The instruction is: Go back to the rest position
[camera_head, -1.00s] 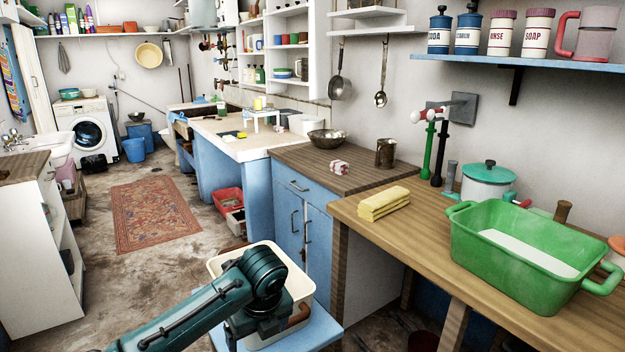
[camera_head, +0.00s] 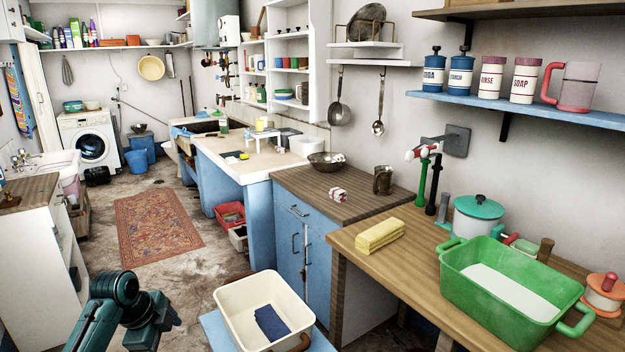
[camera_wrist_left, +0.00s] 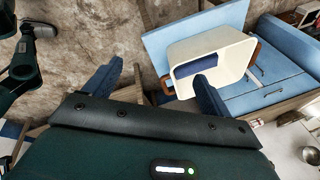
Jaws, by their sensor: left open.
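My left arm shows at the lower left of the head view, left of the cream tub (camera_head: 228,312). In the left wrist view my left gripper (camera_wrist_left: 157,92) is open, its two dark blue fingers apart with nothing between them. The cream tub (camera_wrist_left: 186,48) also shows there, beyond the fingertips and apart from them. A dark blue folded piece (camera_head: 270,322) lies flat in the tub. The tub stands on a light blue stool (camera_head: 216,328). My right gripper is in neither view.
A blue cabinet (camera_head: 318,250) stands behind the tub. At right, a wooden worktop (camera_head: 400,262) holds a yellow cloth (camera_head: 380,235), a green basin (camera_head: 450,275) and a lidded pot (camera_head: 478,218). A white cabinet (camera_head: 35,265) is at left. The floor around the rug (camera_head: 155,222) is mostly open.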

